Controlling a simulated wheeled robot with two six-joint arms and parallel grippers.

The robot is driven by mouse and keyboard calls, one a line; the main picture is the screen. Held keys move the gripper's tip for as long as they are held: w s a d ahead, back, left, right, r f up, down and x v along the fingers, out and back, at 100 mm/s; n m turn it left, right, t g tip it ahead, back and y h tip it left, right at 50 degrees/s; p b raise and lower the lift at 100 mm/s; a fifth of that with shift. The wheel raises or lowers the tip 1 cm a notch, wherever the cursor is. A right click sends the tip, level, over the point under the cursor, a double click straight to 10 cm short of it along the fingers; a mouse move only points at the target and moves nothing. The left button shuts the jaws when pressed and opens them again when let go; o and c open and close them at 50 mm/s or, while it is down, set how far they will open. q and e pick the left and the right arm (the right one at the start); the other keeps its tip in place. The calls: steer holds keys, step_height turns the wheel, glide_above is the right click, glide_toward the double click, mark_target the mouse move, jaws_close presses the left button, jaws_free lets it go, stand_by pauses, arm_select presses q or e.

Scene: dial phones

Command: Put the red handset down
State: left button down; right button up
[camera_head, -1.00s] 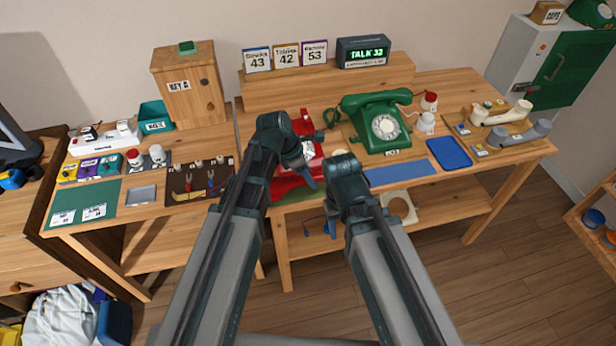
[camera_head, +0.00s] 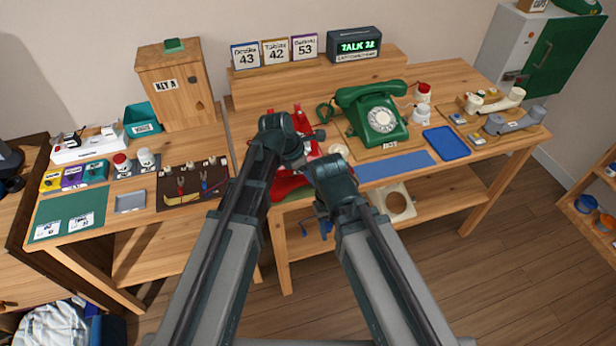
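A red telephone (camera_head: 288,187) stands at the front edge of the table, left of the green phone. My two arms cover much of it. Red parts show behind and below my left wrist, but I cannot tell the red handset from the phone's body. My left gripper (camera_head: 300,158) is over the red phone, with its fingers mostly hidden. My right gripper (camera_head: 322,212) is low at the table's front edge, just right of the red phone. I cannot see whether either is open or holds anything.
A green dial phone (camera_head: 370,115) with its handset on top stands right of my grippers. A blue mat (camera_head: 397,166) and a blue tray (camera_head: 446,143) lie in front and to its right. A dark tool mat (camera_head: 192,184) lies left. A lit display (camera_head: 354,46) reads TALK.

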arm_select(q)
steer(key=shift+f, duration=0.25)
steer(key=shift+c, duration=2.4)
jaws_free()
steer(key=shift+r, duration=0.1)
steer(key=shift+r, duration=0.15)
steer(key=shift+a+r+p, duration=0.2)
steer(key=shift+r+p, duration=0.35)
steer(key=p+v, duration=1)
steer(key=v, duration=0.1)
steer(key=shift+s+a+f, duration=0.1)
steer(key=shift+a, duration=0.05)
